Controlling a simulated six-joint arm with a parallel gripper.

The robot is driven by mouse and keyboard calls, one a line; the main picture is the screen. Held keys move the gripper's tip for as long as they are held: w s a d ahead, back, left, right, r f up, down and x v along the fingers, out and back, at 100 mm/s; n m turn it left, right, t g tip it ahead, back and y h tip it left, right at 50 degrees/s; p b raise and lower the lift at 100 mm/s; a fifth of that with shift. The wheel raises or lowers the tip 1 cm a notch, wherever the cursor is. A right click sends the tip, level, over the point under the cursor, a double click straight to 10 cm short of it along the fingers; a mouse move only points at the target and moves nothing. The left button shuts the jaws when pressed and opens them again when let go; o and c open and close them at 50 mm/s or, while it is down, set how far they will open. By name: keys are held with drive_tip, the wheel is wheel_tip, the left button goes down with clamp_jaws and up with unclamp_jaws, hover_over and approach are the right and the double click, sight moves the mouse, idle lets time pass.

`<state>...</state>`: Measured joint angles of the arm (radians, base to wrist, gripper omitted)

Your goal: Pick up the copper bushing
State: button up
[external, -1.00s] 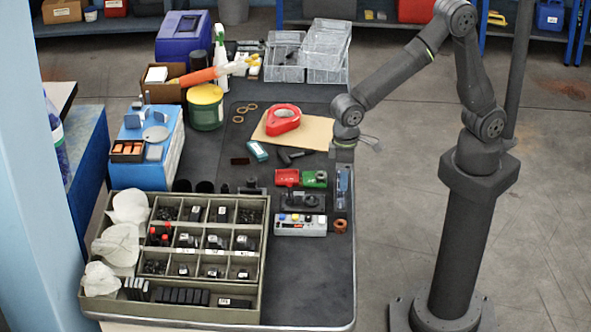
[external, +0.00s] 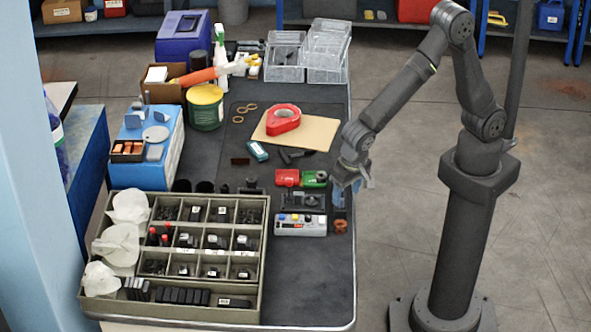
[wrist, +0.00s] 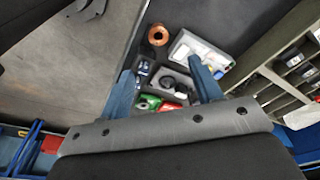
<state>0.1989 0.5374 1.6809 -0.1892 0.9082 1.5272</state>
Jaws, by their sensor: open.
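The copper bushing (external: 341,227) stands near the right edge of the dark bench, just right of a light grey box with coloured buttons (external: 300,225). It also shows in the wrist view (wrist: 158,35), upright with its round hole facing up, beyond my fingertips. My gripper (external: 345,192) hangs above the bench's right edge, a little behind and above the bushing. In the wrist view my gripper's two blue fingers (wrist: 160,72) are apart, with nothing held between them. The bushing is not touched by them.
A black fixture (external: 303,201) and red and green parts (external: 300,178) lie left of my gripper. A large compartment tray (external: 262,290) fills the bench's front left. Red tape (external: 283,119) lies farther back. The bench is clear in front of the bushing.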

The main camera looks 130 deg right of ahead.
sight(341, 221)
drive_tip(key=f, duration=0.4)
drive_tip(key=d+f, duration=0.1)
drive_tip(key=f, duration=0.7)
drive_tip(key=shift+s+d+f, duration=0.15)
drive_tip(key=shift+d+f, duration=0.05)
drive_tip(key=shift+d, duration=0.15)
drive_tip(key=c, duration=1.1)
drive_tip(key=shift+r, duration=0.1)
drive_tip(key=shift+r, duration=0.45)
drive_tip(key=r, duration=0.3)
drive_tip(key=shift+s+d+r, duration=0.35)
drive_tip(key=shift+d+r, duration=0.05)
drive_tip(key=s+d+r, duration=0.4)
drive_tip(key=s, duration=0.1)
drive_tip(key=s+d+r, duration=0.2)
drive_tip(key=s+d, duration=0.1)
drive_tip(key=shift+d+r, duration=0.1)
